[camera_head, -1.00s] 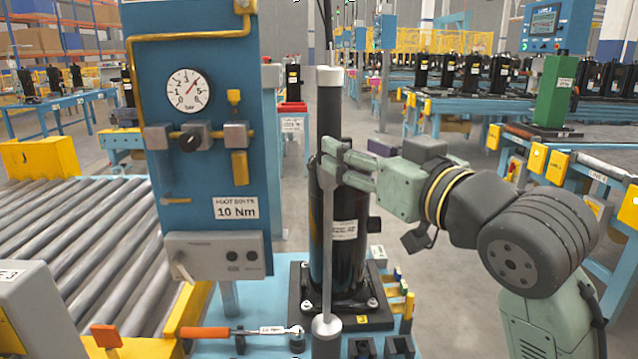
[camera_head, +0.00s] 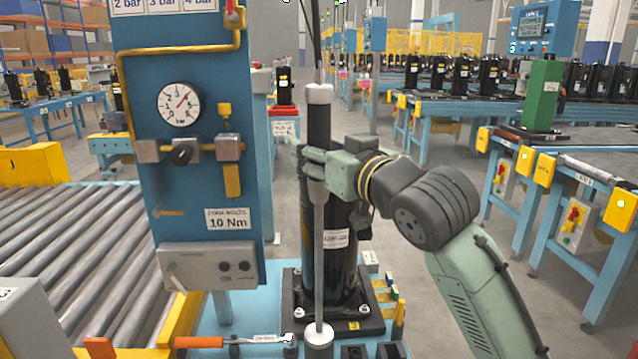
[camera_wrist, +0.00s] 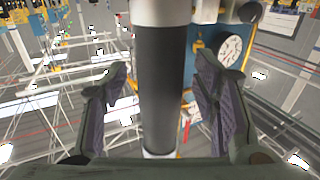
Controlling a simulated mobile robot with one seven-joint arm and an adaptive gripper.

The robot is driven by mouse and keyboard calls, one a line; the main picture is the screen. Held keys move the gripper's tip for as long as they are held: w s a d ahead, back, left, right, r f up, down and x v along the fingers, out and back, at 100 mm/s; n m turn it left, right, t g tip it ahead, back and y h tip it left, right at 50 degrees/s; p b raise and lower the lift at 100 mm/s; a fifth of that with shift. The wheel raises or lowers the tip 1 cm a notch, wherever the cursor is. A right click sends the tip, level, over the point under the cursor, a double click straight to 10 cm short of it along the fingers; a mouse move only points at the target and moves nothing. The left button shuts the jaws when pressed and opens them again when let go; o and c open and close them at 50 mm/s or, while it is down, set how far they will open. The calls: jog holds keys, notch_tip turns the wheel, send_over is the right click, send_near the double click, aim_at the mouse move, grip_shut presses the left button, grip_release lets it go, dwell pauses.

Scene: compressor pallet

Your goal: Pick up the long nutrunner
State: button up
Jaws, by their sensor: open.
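The long nutrunner (camera_head: 319,130) stands upright in front of the black compressor (camera_head: 345,250), with a pale cap, a dark grip and a thin grey shaft. The shaft reaches down to a round pale foot (camera_head: 318,335) on the blue bench. My gripper (camera_head: 303,158) is open at the lower part of the grip, coming from the right. In the wrist view, the dark grip (camera_wrist: 163,95) stands between the two fingers of my gripper (camera_wrist: 163,78), with a gap on each side.
A blue panel (camera_head: 185,75) with a pressure gauge and a "10 Nm" label stands close on the left. An orange-handled wrench (camera_head: 225,341) lies on the bench. A roller conveyor (camera_head: 70,250) is at the left. Open floor (camera_head: 440,180) lies behind my arm.

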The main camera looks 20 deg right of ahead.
grip_shut()
dwell(0.8)
jog(key=shift+r, duration=0.1)
dwell(0.4)
